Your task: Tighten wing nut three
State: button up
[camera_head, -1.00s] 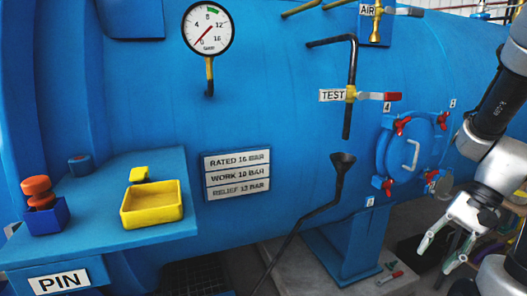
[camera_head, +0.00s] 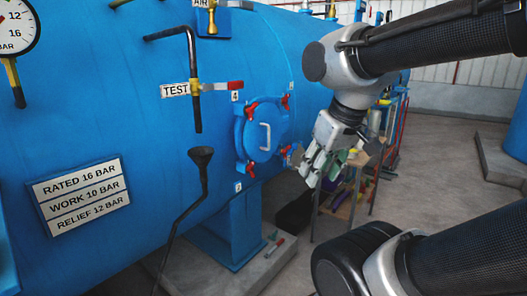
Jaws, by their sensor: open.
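A round blue hatch (camera_head: 265,128) with a white handle (camera_head: 265,136) sits on the side of the blue vessel. Red wing nuts sit around its rim: upper left (camera_head: 252,108), upper right (camera_head: 286,101), lower left (camera_head: 251,169) and lower right (camera_head: 284,151). A "4" label is by the upper left one; the label below the hatch is too small to read surely, so I cannot tell which nut is three. My gripper (camera_head: 322,172) is open and empty, pointing down, just right of the lower right nut and apparently apart from it. A small grey-brown round part (camera_head: 297,155) shows between them.
Below are a blue support leg (camera_head: 240,225) and a red-handled tool (camera_head: 275,250) on the plinth. A cluttered bench (camera_head: 352,180) stands behind my gripper.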

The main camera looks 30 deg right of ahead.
aim_at(284, 152)
jog(key=z, duration=0.75)
